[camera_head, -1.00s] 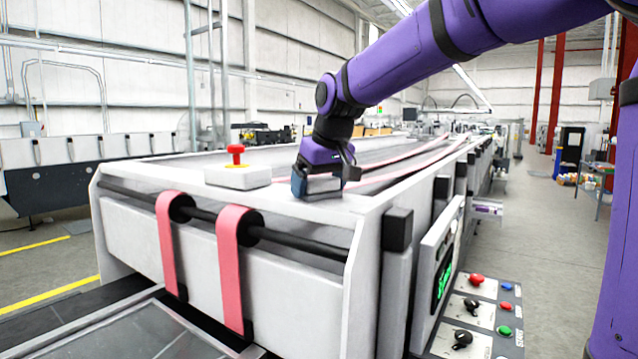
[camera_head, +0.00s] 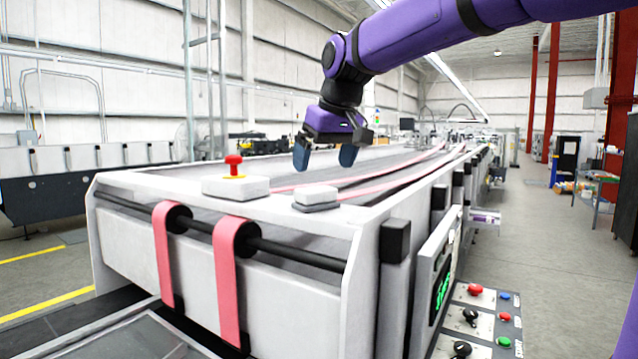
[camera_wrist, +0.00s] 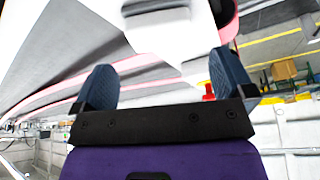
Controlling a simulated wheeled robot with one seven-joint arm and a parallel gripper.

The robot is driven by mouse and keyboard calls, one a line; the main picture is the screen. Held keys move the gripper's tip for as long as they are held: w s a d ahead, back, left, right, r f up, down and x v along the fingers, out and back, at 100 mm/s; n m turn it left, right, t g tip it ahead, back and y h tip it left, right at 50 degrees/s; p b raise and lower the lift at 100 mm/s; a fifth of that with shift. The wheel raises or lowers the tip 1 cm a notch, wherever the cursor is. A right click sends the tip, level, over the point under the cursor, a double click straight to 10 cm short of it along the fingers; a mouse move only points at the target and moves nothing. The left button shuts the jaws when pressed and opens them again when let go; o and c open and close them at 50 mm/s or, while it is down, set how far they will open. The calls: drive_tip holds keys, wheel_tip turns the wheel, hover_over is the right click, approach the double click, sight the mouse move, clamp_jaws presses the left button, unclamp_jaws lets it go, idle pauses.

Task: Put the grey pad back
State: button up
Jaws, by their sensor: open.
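The grey pad (camera_head: 316,194), a small block with a pale top and a darker grey base, lies flat on the near right part of the machine's white top frame. It sits to the right of the white box with the red mushroom button (camera_head: 235,186). My gripper (camera_head: 325,163) is above the pad, pointing down, with its two blue fingertips apart and nothing between them. In the wrist view the blue fingers (camera_wrist: 165,90) are also spread and empty. A pale shape at the top of that view may be the pad, but I cannot tell surely.
Pink belts (camera_head: 390,175) run back along the machine. A black roller bar (camera_head: 290,251) crosses its near end, with two pink straps over it. A control panel (camera_head: 477,320) with knobs and buttons stands at front right. Open floor lies to the right.

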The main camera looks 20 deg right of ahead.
drive_tip(key=v, duration=0.4)
drive_tip(key=s+d+f+m, duration=0.1)
drive_tip(key=s+d+f, duration=0.1)
drive_tip(key=s+f, duration=0.35)
drive_tip(key=s+d+f, duration=0.1)
drive_tip(key=s+f, duration=0.1)
drive_tip(key=s, duration=0.6)
drive_tip(key=s+d+f+m+t+h, duration=0.1)
drive_tip(key=s+d+f, duration=0.2)
drive_tip(key=s+f, duration=0.8)
drive_tip(key=shift+m, duration=0.3)
drive_tip(key=shift+s, duration=0.1)
